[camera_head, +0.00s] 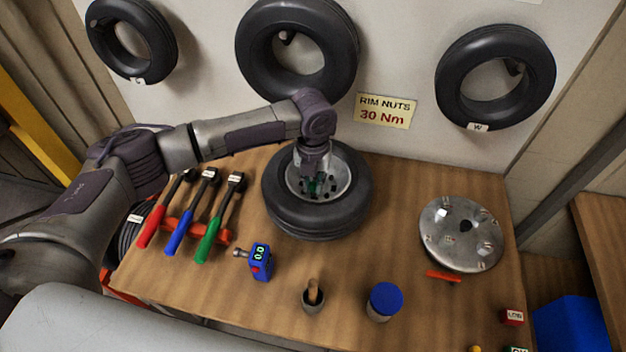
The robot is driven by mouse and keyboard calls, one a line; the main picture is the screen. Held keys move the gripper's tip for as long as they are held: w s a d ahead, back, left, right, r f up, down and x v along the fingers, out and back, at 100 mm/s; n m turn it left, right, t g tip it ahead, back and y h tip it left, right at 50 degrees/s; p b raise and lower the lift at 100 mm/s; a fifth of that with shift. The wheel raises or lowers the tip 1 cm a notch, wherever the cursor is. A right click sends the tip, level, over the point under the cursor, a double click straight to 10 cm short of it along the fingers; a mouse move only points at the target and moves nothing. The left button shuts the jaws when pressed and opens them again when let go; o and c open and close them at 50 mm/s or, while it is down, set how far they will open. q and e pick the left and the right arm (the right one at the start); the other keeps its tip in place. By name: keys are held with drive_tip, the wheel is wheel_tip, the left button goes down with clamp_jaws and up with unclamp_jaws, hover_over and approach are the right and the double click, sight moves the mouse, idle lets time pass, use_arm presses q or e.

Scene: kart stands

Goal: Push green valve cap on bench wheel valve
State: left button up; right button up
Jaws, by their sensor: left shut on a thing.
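The bench wheel (340,224) lies flat on the wooden bench, a black tyre around a grey metal rim (340,188). My left arm reaches in from the left, and my left gripper (315,184) points down into the middle of the wheel. It is shut on the small green valve cap (313,187), which shows as a bit of green between the fingers. The valve itself is hidden by the gripper, so I cannot tell whether the cap touches it. My right gripper is not in view.
Red, blue (189,228) and green (210,240) handled tools lie left of the wheel. A blue gauge (261,261), a small cup (313,298) and a blue-lidded jar (384,300) stand in front. A metal disc (461,233) lies right. Tyres (497,75) hang on the wall behind.

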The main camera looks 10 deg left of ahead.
sight(313, 184)
use_arm(q)
drive_tip(key=shift+f, duration=0.3)
drive_tip(key=o, duration=0.8)
drive_tip(key=shift+c, duration=0.2)
drive_tip(key=shift+r, duration=0.1)
wheel_tip(313, 184, up, 12)
